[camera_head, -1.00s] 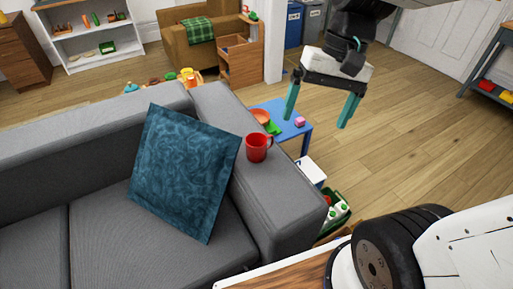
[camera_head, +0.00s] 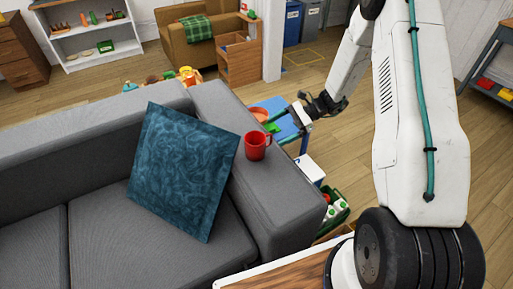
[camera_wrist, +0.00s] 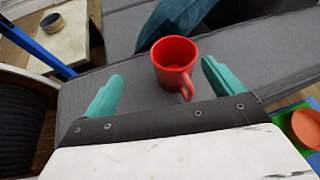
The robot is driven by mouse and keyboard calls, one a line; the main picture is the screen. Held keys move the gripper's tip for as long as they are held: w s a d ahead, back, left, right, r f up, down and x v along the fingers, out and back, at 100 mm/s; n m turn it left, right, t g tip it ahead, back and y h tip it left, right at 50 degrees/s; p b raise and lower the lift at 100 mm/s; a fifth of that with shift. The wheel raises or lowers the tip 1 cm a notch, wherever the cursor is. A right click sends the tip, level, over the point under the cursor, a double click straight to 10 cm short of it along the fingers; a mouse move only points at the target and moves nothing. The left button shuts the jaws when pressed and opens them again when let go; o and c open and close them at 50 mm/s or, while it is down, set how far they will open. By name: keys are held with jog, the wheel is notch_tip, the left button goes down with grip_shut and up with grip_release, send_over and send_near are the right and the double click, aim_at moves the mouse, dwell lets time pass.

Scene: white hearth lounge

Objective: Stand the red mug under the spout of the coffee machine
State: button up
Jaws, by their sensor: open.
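The red mug (camera_head: 257,145) stands upright on the grey sofa's armrest (camera_head: 273,190), with its handle to the right. In the wrist view the mug (camera_wrist: 174,62) is ahead of my open fingers, roughly between their tips and a little beyond, with its handle pointing toward my palm. My gripper (camera_head: 276,128) is just right of the mug in the head view, its teal fingers pointing toward it. It also shows in the wrist view (camera_wrist: 160,80), open and empty. The coffee machine is not in view.
A blue cushion (camera_head: 186,172) leans on the sofa left of the mug. Behind the armrest is a low blue table (camera_head: 281,108) with an orange bowl (camera_head: 260,114). Wooden floor lies open beyond.

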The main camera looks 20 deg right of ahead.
aim_at(262, 145)
jog(key=f, duration=0.2)
jog(key=d+f+m, duration=0.1)
jog(key=f+m+t, duration=0.1)
jog(key=f, duration=0.1)
jog(key=shift+w+d+f, duration=0.15)
jog(key=shift+w+f, duration=0.15)
jog(key=shift+w, duration=0.1)
jog(key=shift+a+f+t+y, duration=0.2)
jog(key=shift+f+t+y, duration=0.05)
jog(key=shift+t+y, duration=0.05)
jog(key=x, duration=0.7)
jog(key=shift+w+a, duration=0.15)
jog(key=shift+w, duration=0.1)
jog(key=c, duration=1.4)
jog(key=shift+o, duration=0.2)
